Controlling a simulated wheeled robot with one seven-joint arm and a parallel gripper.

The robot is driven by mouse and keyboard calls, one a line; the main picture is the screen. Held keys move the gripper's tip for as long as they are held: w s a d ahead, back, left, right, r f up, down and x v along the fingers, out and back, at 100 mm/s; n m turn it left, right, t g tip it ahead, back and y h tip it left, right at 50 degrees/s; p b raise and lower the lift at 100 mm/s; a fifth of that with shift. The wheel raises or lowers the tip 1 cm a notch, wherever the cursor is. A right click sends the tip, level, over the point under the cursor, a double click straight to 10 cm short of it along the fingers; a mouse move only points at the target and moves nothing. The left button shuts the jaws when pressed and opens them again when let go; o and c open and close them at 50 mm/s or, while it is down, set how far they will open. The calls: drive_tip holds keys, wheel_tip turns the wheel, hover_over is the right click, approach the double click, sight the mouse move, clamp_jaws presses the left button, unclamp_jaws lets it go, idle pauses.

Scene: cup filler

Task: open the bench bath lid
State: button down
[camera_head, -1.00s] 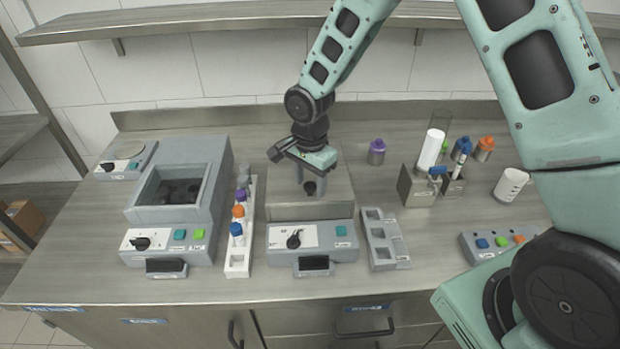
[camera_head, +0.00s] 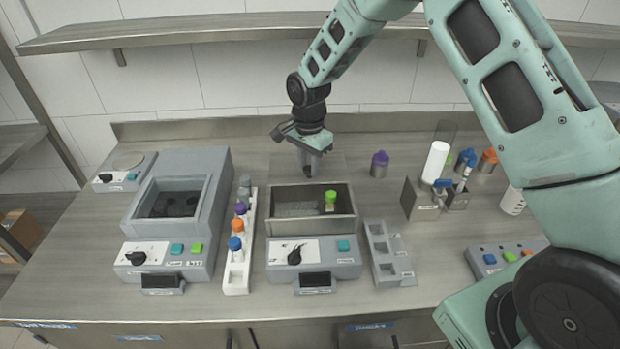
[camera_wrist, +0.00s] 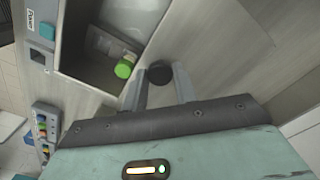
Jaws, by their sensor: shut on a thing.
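The bench bath (camera_head: 313,258) stands in the middle of the bench, a grey box with a dark dial and a teal button on its front. Its basin is uncovered, and a green-capped container (camera_head: 330,199) shows inside; the green cap also shows in the wrist view (camera_wrist: 124,68). The grey metal lid (camera_head: 336,168) is behind the basin opening, partly hidden by my gripper. My gripper (camera_head: 308,170) is above the bath's back edge, shut on the lid's round black knob (camera_wrist: 160,73), which sits between the fingers in the wrist view.
A larger grey bath (camera_head: 203,225) and a white rack (camera_head: 237,278) of capped tubes stand at left. A grey slotted holder (camera_head: 391,258) is close at right. A purple-capped bottle (camera_head: 379,164) stands behind it. A shelf (camera_head: 220,28) crosses above.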

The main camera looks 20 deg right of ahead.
sight(309, 166)
drive_tip(key=shift+w+d, duration=0.2)
drive_tip(key=shift+w, duration=0.35)
drive_tip(key=c, duration=1.1)
unclamp_jaws()
drive_tip(key=shift+r, duration=0.15)
wheel_tip(309, 166, up, 17)
drive_tip(key=b, duration=0.4)
drive_tip(key=shift+s+r, duration=0.1)
